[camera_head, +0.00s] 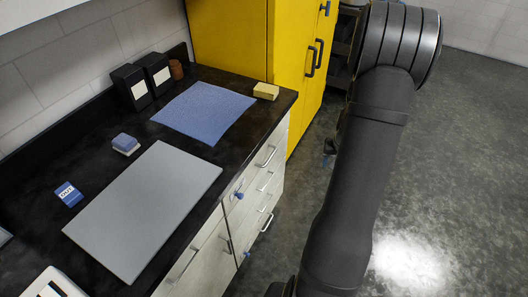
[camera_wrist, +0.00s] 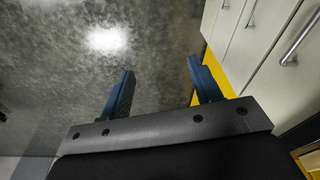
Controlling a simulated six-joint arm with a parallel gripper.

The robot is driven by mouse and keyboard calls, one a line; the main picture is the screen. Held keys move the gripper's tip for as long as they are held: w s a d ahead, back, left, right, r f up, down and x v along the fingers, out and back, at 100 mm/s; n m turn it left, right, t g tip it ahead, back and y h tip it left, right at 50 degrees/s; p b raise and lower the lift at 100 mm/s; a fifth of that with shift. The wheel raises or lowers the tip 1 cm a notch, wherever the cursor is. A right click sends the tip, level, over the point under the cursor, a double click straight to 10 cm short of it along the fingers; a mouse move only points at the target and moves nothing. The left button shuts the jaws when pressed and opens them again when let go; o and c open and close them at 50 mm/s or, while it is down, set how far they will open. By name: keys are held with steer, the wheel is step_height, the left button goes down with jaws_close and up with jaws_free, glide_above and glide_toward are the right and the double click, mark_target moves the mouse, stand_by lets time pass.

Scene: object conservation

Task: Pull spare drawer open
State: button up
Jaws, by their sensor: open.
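My gripper (camera_wrist: 164,85) is open and empty in the wrist view, its two blue fingers apart over the grey floor. In the head view only a small dark part with a blue tip (camera_head: 328,157) shows left of my arm. The white drawer fronts (camera_head: 249,210) under the counter carry metal bar handles (camera_head: 268,157) in a stack. In the wrist view drawer fronts (camera_wrist: 262,70) and a near handle (camera_wrist: 301,36) lie right of the fingers, apart from them. I cannot tell which drawer is the spare one; no label is readable.
A black counter (camera_head: 105,148) holds a grey board (camera_head: 150,207), a blue cloth (camera_head: 204,110), and small boxes and blocks. A tall yellow cabinet (camera_head: 230,45) stands beyond it. Small blue pieces (camera_head: 238,196) sit at the drawer fronts. Open floor (camera_head: 440,170) lies to the right.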

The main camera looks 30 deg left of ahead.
steer(key=s+f+g, duration=0.1)
steer(key=s+f+g+y, duration=0.1)
steer(key=f, duration=0.1)
steer(key=s+a+f+y, duration=0.1)
steer(key=shift+s+f+m+g, duration=0.2)
steer(key=shift+s+m+g, duration=0.1)
steer(key=shift+g, duration=0.1)
steer(key=c, duration=0.8)
steer(key=m+t+y, duration=0.1)
steer(key=m+y, duration=0.1)
steer(key=y, duration=1.1)
glide_toward(269, 159)
steer(key=x, duration=1)
steer(key=shift+w+a+f, duration=0.15)
steer(key=shift+w+f, duration=0.15)
steer(key=shift+w, duration=0.05)
jaws_close()
